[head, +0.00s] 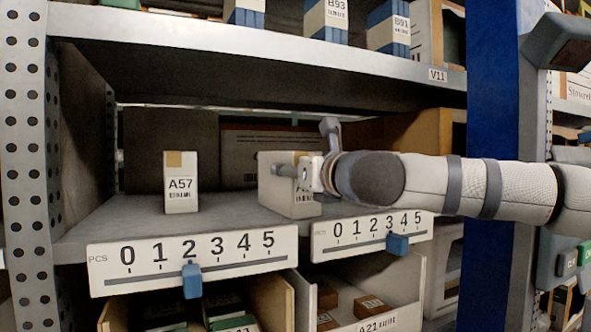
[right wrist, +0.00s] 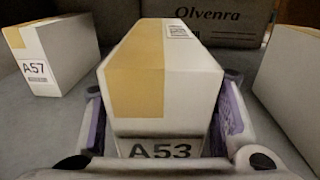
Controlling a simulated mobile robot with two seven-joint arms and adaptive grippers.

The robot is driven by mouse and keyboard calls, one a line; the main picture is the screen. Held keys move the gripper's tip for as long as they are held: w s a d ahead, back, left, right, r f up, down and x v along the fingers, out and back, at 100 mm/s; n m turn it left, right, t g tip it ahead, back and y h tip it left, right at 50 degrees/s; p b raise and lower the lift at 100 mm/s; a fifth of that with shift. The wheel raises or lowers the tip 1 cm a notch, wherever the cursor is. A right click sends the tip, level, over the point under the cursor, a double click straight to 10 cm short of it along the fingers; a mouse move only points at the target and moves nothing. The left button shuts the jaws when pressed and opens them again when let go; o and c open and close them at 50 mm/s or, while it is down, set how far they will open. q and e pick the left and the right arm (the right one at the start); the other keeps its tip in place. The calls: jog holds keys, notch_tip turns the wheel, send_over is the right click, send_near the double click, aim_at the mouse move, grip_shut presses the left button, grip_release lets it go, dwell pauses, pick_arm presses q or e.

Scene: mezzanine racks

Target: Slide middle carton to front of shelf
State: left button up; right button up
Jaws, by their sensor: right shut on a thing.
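The middle carton, white with a tan tape strip and marked A53 (right wrist: 160,80), stands on the grey shelf between two other cartons. In the head view this carton (head: 272,192) is partly hidden behind my right gripper. My right gripper (head: 297,172) reaches in from the right and is shut on the carton. In the right wrist view its pale fingers (right wrist: 162,115) lie along the carton's left and right sides. The carton is upright, and its label end faces my gripper. My left gripper is not in view.
Another white carton (right wrist: 290,80) is close on the right. Large brown boxes (head: 170,145) fill the back. Two number scales with blue sliders (head: 192,280) hang along the shelf edge. A blue upright (head: 491,130) stands at right.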

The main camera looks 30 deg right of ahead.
jog(key=o, duration=1.6)
jog(key=shift+w, duration=0.1)
jog(key=shift+c, duration=0.2)
jog(key=s, duration=1.2)
jog(key=shift+a, duration=0.2)
